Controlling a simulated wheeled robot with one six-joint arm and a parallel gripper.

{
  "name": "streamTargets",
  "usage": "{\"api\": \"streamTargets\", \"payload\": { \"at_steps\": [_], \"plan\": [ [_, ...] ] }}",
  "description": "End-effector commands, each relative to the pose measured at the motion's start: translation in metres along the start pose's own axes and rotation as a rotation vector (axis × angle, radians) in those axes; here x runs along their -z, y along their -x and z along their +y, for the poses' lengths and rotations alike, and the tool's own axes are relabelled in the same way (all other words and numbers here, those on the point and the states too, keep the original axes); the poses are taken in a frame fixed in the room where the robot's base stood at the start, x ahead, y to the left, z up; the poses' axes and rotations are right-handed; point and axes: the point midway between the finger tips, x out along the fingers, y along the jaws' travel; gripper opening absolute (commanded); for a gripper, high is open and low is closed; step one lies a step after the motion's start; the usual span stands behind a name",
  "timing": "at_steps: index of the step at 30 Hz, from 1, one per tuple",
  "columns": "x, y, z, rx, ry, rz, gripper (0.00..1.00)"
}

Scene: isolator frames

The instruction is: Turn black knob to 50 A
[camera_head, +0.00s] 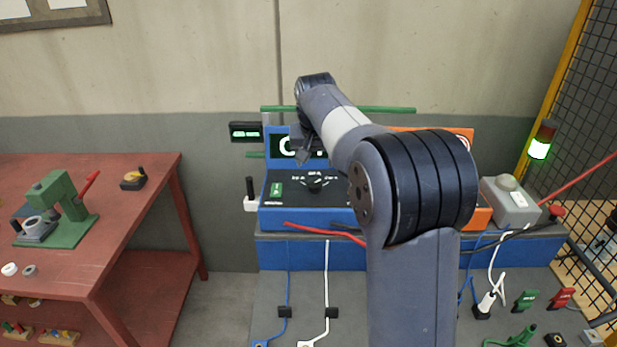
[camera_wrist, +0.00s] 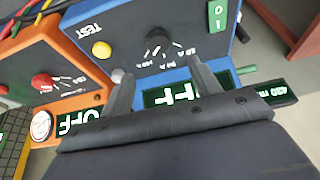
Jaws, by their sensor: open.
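The black knob (camera_head: 315,184) sits on the dark top panel of a blue device (camera_head: 264,190), with small white scale marks around it. It also shows in the wrist view (camera_wrist: 158,45), beyond the fingertips. The scale figures are too small to read surely, and I cannot tell which mark the knob points at. My gripper (camera_head: 305,155) is above and behind the knob in the head view. In the wrist view my gripper (camera_wrist: 161,72) is open, its two fingers spread either side of the knob's line, apart from it and empty. The blue device's display (camera_wrist: 182,93) is partly hidden by a finger.
An orange device (camera_wrist: 75,60) with a red knob (camera_wrist: 42,82) stands beside the blue one. The blue device also has a yellow button (camera_wrist: 101,49) and a green switch (camera_wrist: 217,15). Red cables (camera_head: 325,231) cross the front. A red table (camera_head: 130,200) stands left.

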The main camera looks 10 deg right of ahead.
Motion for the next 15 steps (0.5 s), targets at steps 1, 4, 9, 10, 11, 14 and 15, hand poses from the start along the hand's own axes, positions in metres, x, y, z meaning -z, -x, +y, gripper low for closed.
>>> {"api": "streamTargets", "payload": {
  "at_steps": [1,4,9,10,11,14,15],
  "plan": [
    [0.0,-0.006,0.0,-0.001,0.0,-0.004,0.59],
    [-0.001,-0.021,0.001,-0.001,0.0,-0.005,0.59],
    [-0.001,-0.054,0.001,-0.001,0.0,-0.006,0.59],
    [-0.001,-0.059,0.001,-0.001,0.0,-0.005,0.59],
    [-0.001,-0.065,0.001,-0.001,0.0,-0.005,0.59],
    [-0.001,-0.081,0.001,-0.001,0.0,-0.004,0.59],
    [-0.001,-0.086,0.001,-0.001,0.0,-0.003,0.59]
  ]
}}
